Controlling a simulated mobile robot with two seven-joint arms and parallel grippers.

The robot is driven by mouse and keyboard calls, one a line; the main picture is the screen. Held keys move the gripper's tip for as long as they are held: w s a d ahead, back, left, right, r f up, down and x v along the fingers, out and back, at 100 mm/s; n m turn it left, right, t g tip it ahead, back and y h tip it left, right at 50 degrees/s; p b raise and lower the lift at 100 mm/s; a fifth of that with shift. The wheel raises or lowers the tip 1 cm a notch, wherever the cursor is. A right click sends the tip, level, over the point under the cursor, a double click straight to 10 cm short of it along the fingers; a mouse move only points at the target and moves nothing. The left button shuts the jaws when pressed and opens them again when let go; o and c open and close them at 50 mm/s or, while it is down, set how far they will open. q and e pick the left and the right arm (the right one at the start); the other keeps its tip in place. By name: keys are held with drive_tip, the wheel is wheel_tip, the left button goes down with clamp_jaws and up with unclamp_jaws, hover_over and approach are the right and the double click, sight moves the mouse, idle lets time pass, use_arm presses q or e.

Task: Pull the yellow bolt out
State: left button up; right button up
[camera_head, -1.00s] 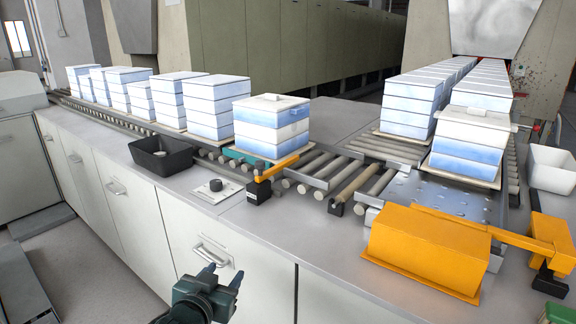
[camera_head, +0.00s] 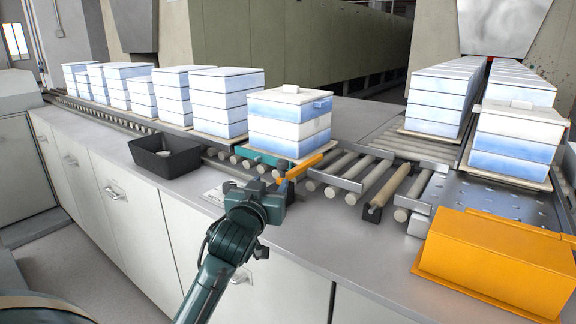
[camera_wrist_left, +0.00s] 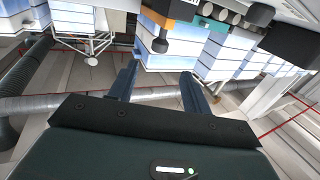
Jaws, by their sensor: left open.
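The yellow bolt (camera_head: 306,167) is an orange-yellow bar at the near edge of the roller conveyor, beside a stack of blue and white boxes. Its near end is hidden behind my left gripper in the head view. My left gripper (camera_head: 274,186) is over the counter just in front of the bolt, with its fingers mostly hidden by its own body. In the left wrist view its two fingers (camera_wrist_left: 160,88) are spread with nothing between them. Orange bolt material (camera_wrist_left: 183,10) shows at the top there, beyond the fingertips, near a dark knob (camera_wrist_left: 160,45). My right gripper is not in view.
The stack of boxes (camera_head: 290,120) stands right behind the bolt. A black bin (camera_head: 165,160) sits on the counter to the left, and a large orange cover (camera_head: 490,265) to the right. The counter front between them is mostly clear.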

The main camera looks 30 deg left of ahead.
sight(281, 167)
use_arm(q)
drive_tip(key=x, duration=1.2)
drive_tip(key=shift+w, duration=0.1)
drive_tip(key=shift+f, duration=0.1)
clamp_jaws()
